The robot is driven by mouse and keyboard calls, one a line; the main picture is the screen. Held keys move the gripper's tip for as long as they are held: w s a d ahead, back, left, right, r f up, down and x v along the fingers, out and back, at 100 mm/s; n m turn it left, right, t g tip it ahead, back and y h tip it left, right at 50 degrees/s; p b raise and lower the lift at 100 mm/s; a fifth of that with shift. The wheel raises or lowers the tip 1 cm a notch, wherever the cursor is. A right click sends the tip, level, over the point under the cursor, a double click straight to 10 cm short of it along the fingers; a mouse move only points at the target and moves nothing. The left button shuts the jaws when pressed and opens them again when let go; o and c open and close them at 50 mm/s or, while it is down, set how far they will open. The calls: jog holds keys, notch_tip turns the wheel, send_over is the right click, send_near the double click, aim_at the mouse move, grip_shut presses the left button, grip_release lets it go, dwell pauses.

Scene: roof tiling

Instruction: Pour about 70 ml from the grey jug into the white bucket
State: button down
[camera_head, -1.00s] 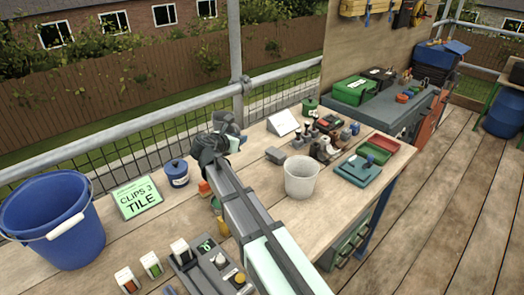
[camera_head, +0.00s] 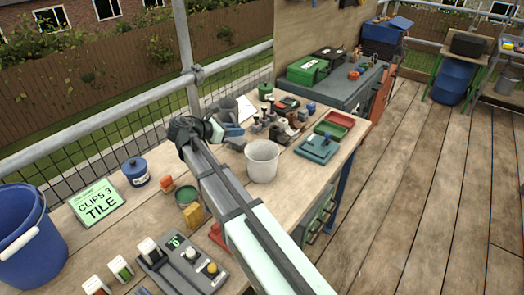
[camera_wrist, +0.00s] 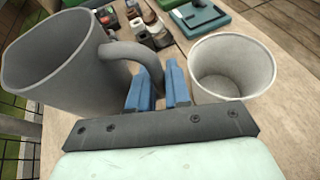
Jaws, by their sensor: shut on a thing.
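The grey jug (camera_head: 229,107) is held above the bench, behind and to the left of the white bucket (camera_head: 262,162) in the head view. In the wrist view the jug (camera_wrist: 62,65) fills the left side, with its handle towards my gripper. My gripper (camera_wrist: 160,88) is shut on that handle with its blue fingers; it also shows in the head view (camera_head: 208,130). The jug looks close to upright, and its contents are hidden. The white bucket (camera_wrist: 233,65) stands upright on the bench, apart from the jug; no liquid can be made out in it.
A blue bucket (camera_head: 28,245) stands at the left, beside a green sign (camera_head: 97,201) and a blue pot (camera_head: 136,172). A control box (camera_head: 183,265) is near the front.

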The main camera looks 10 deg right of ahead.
jog(key=shift+s+d+m+g+h, duration=0.25)
jog(key=shift+s+m+g, duration=0.2)
jog(key=shift+s, duration=0.15)
jog(key=shift+s+d+m+g+h, duration=0.25)
jog(key=shift+s+m+g, duration=0.2)
jog(key=shift+s, duration=0.1)
jog(key=shift+s+d, duration=0.1)
jog(key=shift+s, duration=0.05)
jog(key=shift+f+m+t+y, duration=0.1)
jog(key=shift+m+t+y, duration=1.2)
jog(key=shift+m, duration=0.6)
jog(key=shift+m+t+y, duration=1)
jog(key=shift+m+t, duration=0.6)
jog(key=shift+m, duration=0.3)
jog(key=shift+w+f, duration=0.25)
jog(key=shift+f, duration=0.1)
jog(key=shift+a+f, duration=0.2)
